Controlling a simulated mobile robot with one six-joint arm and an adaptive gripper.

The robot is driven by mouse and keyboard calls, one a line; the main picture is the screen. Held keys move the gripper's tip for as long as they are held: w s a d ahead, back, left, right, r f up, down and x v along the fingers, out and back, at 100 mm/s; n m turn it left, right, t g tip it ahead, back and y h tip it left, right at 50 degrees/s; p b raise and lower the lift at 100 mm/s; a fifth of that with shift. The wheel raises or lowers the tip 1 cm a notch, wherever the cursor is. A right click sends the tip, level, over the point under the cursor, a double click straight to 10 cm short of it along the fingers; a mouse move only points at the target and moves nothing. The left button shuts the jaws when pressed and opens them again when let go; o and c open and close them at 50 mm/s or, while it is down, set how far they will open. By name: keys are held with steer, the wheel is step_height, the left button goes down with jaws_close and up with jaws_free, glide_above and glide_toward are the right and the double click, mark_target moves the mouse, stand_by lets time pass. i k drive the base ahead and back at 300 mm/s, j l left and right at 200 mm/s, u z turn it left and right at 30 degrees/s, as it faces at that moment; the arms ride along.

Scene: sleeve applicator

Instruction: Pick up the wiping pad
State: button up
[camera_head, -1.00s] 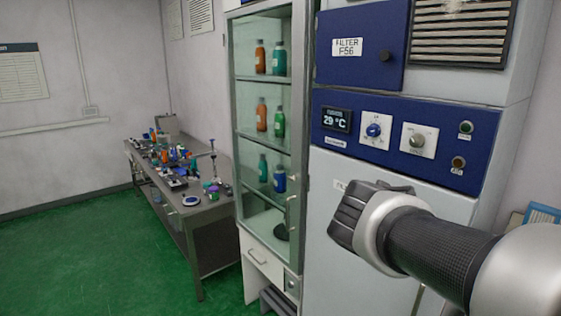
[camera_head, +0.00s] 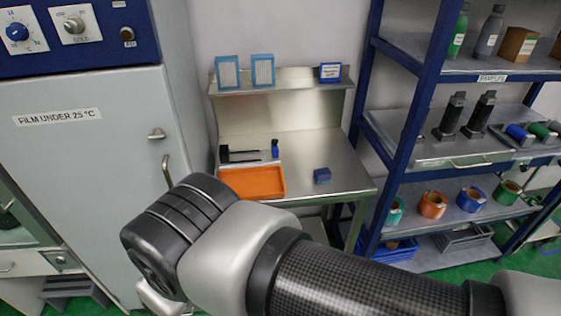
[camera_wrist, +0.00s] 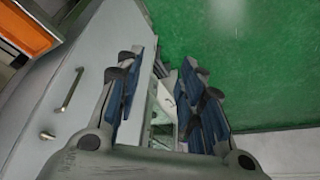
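A small blue block (camera_head: 322,175), which looks like the wiping pad, lies on the bare steel bench top (camera_head: 335,150), right of an orange tray, in the head view. My gripper (camera_wrist: 163,95) is open in the wrist view. Its two dark-blue padded fingers stand apart with nothing held between them. The fingers point away from the bench, over the green floor and a pale cabinet. In the head view my wrist fills the lower middle, well short of the pad, and hides most of the gripper. The pad does not show in the wrist view.
The orange tray (camera_head: 252,183) sits at the bench front, with dark tools (camera_head: 240,155) and a small blue bottle (camera_head: 275,148) behind it. Blue boxes (camera_head: 262,70) stand on the upper ledge. A blue rack (camera_head: 405,140) flanks the bench right, a tall cabinet (camera_head: 90,150) the left.

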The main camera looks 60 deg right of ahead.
mark_target(323, 175)
steer(key=z, duration=2.25)
steer(key=i+j, duration=0.35)
steer(key=i, duration=0.25)
steer(key=i+j+z, duration=0.15)
steer(key=i+j, duration=0.2)
steer(key=i, duration=0.25)
